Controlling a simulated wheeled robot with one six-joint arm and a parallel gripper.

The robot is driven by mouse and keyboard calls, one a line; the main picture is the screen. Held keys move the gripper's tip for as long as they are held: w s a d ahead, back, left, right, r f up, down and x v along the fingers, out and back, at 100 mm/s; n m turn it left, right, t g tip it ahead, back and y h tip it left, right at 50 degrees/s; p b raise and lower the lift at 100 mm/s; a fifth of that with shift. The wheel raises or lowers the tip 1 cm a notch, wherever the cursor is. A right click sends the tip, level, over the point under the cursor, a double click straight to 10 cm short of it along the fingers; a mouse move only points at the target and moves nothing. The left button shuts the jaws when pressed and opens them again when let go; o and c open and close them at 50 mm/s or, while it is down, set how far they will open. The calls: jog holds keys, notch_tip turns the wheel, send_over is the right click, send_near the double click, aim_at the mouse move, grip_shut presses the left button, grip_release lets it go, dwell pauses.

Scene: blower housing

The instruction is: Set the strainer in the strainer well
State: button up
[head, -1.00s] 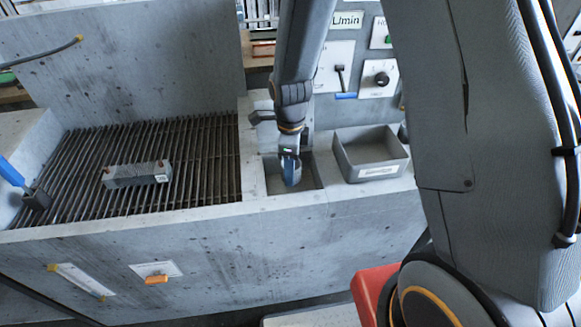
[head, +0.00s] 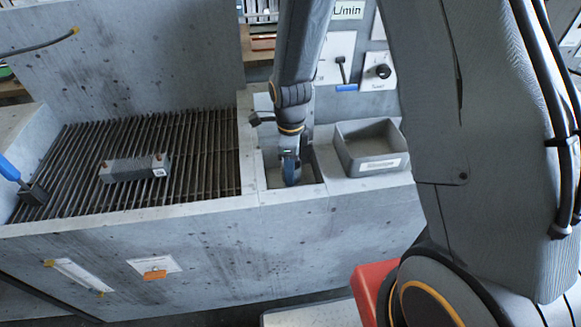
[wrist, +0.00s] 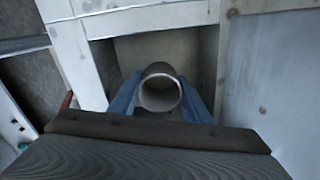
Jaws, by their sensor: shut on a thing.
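My gripper (head: 291,176) points down into the strainer well (head: 308,172), a square opening in the concrete ledge. In the wrist view the blue fingers of my gripper (wrist: 160,98) are shut on the strainer (wrist: 160,90), a grey round tube with an open end. The strainer is held at the mouth of the well (wrist: 150,50), between its side walls. In the head view the strainer is hidden behind my gripper. I cannot tell whether it touches the floor of the well.
A grey bin (head: 372,148) with a white label stands just right of the well. A blue-handled tool (head: 22,182) lies at the grate's left edge. A panel with knobs (head: 378,72) stands behind.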

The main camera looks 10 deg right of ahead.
jog(key=shift+f, duration=0.2)
jog(key=shift+f+b, duration=0.6)
jog(key=shift+f, duration=0.4)
jog(key=shift+f, duration=0.15)
dwell(0.4)
jog(key=o, duration=1.2)
jog(key=shift+r+b, duration=0.75)
jog(key=shift+r, duration=3.15)
